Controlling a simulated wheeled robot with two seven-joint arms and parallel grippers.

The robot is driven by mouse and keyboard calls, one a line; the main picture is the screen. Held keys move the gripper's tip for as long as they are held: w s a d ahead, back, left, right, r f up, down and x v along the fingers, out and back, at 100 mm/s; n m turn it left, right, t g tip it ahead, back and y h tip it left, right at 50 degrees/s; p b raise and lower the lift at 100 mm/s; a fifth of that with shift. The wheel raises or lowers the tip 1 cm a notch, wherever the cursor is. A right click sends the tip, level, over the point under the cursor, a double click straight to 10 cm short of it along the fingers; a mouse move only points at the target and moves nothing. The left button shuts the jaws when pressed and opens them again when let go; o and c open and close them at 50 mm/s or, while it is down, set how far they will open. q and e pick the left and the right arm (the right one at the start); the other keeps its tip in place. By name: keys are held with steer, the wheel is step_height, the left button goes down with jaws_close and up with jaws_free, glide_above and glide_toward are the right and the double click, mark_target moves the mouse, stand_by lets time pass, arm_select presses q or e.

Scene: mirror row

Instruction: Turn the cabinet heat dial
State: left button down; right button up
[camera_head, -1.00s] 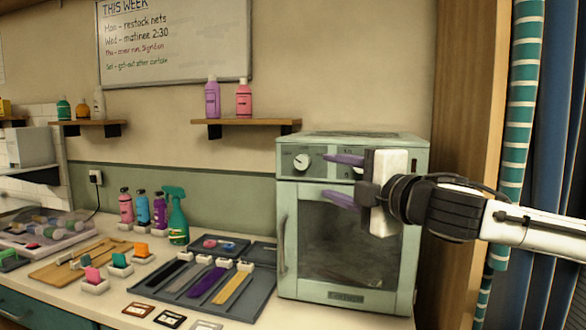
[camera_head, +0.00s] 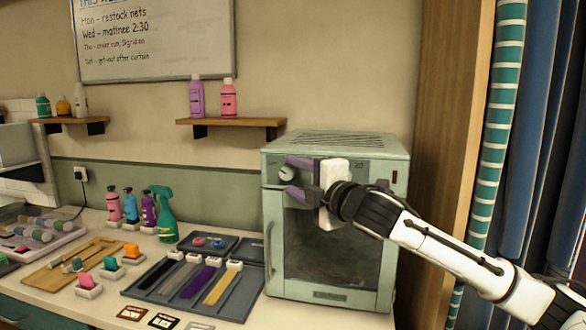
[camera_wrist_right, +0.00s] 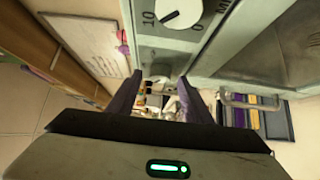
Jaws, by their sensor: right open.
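The heat dial (camera_head: 286,173) is a round white knob on the upper left of the pale green cabinet's (camera_head: 382,217) front panel. My right gripper (camera_head: 289,177) is open, its two purple fingers pointing left across the panel. In the head view the dial shows between the fingertips. No contact shows. My left gripper is out of view.
The cabinet has a dark glass door with a vertical handle (camera_head: 269,248) at its left. A tray of strips (camera_head: 245,305) lies left of it on the counter, near a green spray bottle (camera_head: 165,217).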

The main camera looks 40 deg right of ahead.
steer(key=shift+w, duration=0.5)
